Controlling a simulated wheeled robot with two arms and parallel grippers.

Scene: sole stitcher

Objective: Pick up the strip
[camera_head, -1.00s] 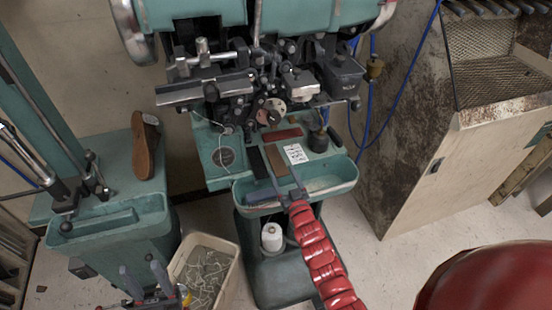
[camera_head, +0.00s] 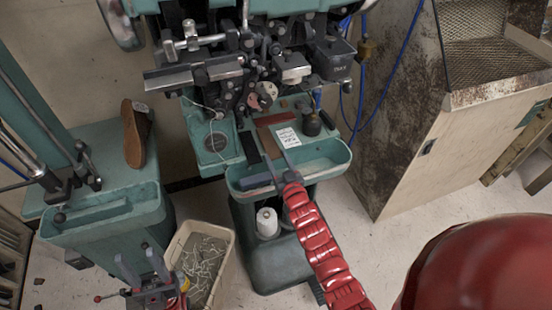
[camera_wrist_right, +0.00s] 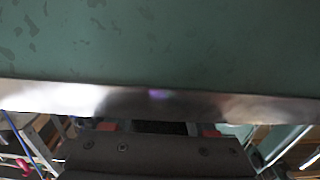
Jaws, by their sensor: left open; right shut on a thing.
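A flat brown strip (camera_head: 267,141) lies on the green work surface of the stitching machine, between a black strip (camera_head: 250,146) and a white printed card (camera_head: 288,137). A reddish-brown piece (camera_head: 275,119) lies behind them. My right gripper (camera_head: 276,155) reaches in over the front tray, its two fingers on either side of the brown strip's near end. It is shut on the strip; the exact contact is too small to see. My left gripper (camera_head: 138,262) is open and empty at lower left, beside a bin. The right wrist view shows no strip.
The green machine tray (camera_head: 335,160) has a raised rim under my right gripper; a green surface and shiny edge fill the wrist view. A beige bin (camera_head: 225,240) stands below. A brown sole (camera_head: 134,135) rests on the left stand. A rusty cabinet (camera_head: 400,150) stands right.

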